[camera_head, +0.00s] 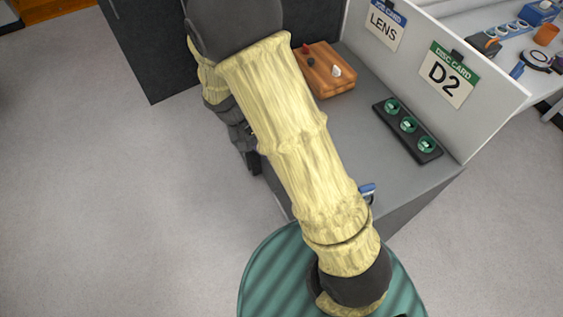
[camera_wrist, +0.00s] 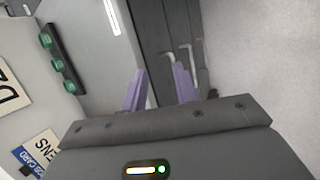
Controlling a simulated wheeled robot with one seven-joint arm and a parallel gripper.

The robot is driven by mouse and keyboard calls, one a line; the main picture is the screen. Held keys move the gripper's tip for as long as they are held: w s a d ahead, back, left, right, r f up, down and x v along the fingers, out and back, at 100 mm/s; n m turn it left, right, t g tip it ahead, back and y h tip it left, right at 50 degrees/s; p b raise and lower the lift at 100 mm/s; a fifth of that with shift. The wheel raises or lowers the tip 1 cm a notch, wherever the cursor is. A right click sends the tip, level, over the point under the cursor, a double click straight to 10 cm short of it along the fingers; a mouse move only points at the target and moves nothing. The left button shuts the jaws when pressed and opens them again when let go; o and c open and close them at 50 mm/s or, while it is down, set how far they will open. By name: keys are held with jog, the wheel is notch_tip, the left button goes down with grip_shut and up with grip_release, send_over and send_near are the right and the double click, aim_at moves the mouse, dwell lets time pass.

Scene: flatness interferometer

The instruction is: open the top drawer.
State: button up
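In the wrist view, dark drawer fronts (camera_wrist: 150,35) run beside the pale worktop, with thin metal handles standing out from them. One handle (camera_wrist: 168,50) lies just beyond my gripper (camera_wrist: 160,77), near the right fingertip; more handles show farther right. My gripper's two purple fingers are apart, with the dark front visible between them. I cannot tell whether a finger touches a handle. The drawers look closed. The top one seems to be the strip nearest the worktop.
The grey worktop (camera_head: 357,137) holds a wooden block (camera_head: 328,83), a black tray with green discs (camera_head: 425,147), and a small blue item (camera_head: 367,189) at its edge. A white partition (camera_head: 490,105) with cards stands along the right. Open floor (camera_head: 120,200) lies left.

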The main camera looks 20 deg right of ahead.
jog(key=w+a+f+t+h+b, duration=0.2)
jog(key=w+a+f+h+b, duration=0.1)
jog(key=f, duration=0.5)
jog(key=w+a+f+n+t+h+b, duration=0.1)
jog(key=w+a+f+t+h+b, duration=0.2)
jog(key=a+f+h+b, duration=0.2)
jog(key=a+f+h, duration=0.1)
jog(key=a+f, duration=0.2)
jog(key=shift+h, duration=0.4)
jog(key=p+x, duration=0.1)
jog(key=x, duration=0.7)
jog(key=p+x, duration=0.2)
jog(key=x, duration=0.7)
jog(key=shift+w+d, duration=0.1)
jog(key=shift+w, duration=0.15)
jog(key=shift+c, duration=0.2)
grip_shut()
